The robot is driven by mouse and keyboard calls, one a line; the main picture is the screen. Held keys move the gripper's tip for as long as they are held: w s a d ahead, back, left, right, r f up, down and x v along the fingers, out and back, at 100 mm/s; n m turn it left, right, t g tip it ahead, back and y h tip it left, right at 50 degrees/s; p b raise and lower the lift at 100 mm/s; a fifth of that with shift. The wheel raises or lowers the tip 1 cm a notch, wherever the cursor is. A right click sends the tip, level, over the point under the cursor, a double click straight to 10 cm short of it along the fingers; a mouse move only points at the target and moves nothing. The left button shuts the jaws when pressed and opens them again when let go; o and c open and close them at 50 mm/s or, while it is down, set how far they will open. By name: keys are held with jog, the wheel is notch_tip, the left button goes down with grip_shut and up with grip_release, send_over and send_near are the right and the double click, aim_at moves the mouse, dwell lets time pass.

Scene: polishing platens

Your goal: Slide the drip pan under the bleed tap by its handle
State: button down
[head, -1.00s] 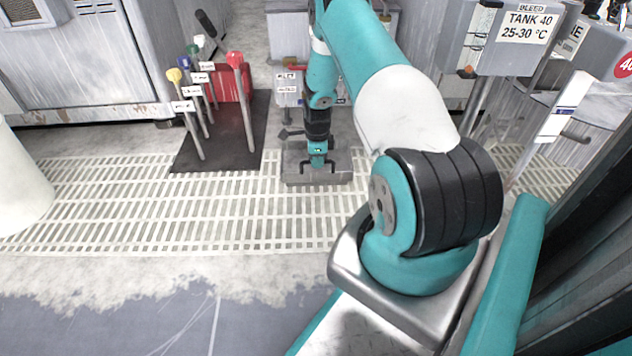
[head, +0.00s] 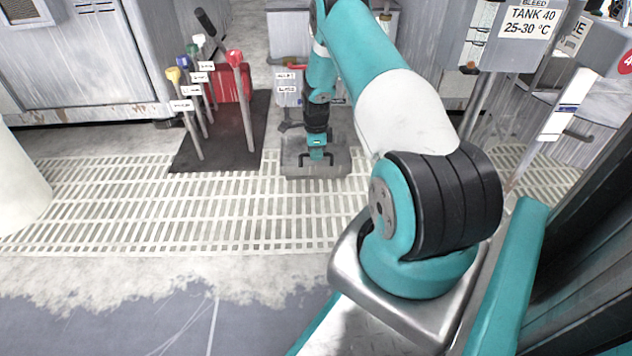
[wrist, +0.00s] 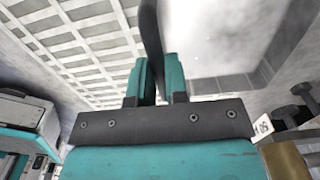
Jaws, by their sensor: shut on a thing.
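The drip pan (head: 335,168) is a shallow grey metal tray on the pale floor grating, at the foot of a grey cabinet. My gripper (head: 317,155) reaches down to it from above. In the wrist view, my gripper's two teal fingers (wrist: 160,70) are shut on the dark upright handle (wrist: 151,35), with the pale pan (wrist: 215,40) beyond. A red lever (head: 293,67) shows on the cabinet beside my arm, above two small labels; whether it belongs to the bleed tap is unclear. The tap's outlet is hidden.
A dark mat (head: 225,150) with several coloured-knob levers stands just left of the pan. The grating (head: 190,215) in front of the pan is clear.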

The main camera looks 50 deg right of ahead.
jog(key=shift+w+d+b, duration=0.85)
jog(key=shift+w+d, duration=0.3)
jog(key=shift+d, duration=0.1)
jog(key=shift+w+d+f+b, duration=0.1)
jog(key=shift+w+d+b, duration=0.25)
jog(key=shift+b, duration=0.05)
jog(key=shift+w+d+b, duration=1.2)
jog(key=shift+b, duration=0.15)
jog(key=shift+w+d, duration=0.2)
jog(key=shift+d, duration=0.05)
